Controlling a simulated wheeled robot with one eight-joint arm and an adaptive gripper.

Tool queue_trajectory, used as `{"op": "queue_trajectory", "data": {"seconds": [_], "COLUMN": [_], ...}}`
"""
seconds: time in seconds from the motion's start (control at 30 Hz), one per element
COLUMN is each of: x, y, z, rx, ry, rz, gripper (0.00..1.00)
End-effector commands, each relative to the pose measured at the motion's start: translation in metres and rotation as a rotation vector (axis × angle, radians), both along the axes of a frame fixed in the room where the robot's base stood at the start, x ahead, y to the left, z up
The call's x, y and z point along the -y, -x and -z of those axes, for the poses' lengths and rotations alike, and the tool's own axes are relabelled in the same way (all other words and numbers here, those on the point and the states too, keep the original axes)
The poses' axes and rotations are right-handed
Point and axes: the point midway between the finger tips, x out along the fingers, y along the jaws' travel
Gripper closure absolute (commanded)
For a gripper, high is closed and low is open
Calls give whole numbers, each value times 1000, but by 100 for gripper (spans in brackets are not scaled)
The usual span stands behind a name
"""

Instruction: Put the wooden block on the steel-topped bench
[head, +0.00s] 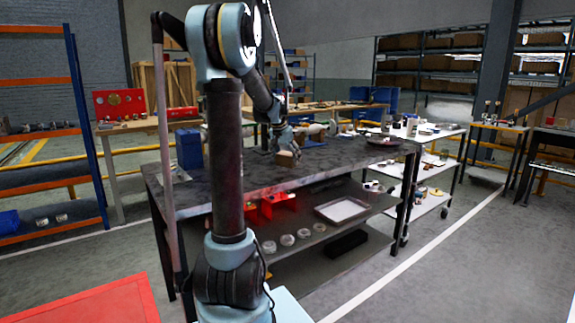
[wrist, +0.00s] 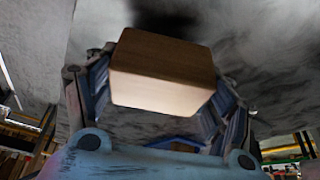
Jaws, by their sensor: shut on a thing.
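The wooden block (wrist: 163,72) is a light brown block, held between the two fingers of my gripper (wrist: 160,95) in the wrist view. In the head view my gripper (head: 288,148) hangs over the top of the steel-topped bench (head: 335,160), with the block (head: 287,159) at its fingertips. A dark shadow shows on the grey surface near the block in the wrist view. I cannot tell whether the block touches the bench top. My upright arm hides part of the bench's left side.
A blue bin (head: 188,148) stands at the bench's left rear. A dark round dish (head: 383,141) lies at its right end. Red parts, clear round items and a white tray (head: 342,210) are on the lower shelf. A white trolley (head: 425,165) stands to the right. The front bench top is mostly clear.

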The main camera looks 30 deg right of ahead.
Motion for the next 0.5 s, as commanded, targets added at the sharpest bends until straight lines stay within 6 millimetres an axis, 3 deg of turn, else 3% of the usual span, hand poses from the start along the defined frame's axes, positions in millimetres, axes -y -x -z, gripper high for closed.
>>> {"op": "queue_trajectory", "data": {"seconds": [0.17, 0.5], "x": [0, 0], "y": [0, 0], "z": [22, 25], "rx": [0, 0], "ry": [0, 0], "rz": [0, 0], "gripper": [53, 53]}}
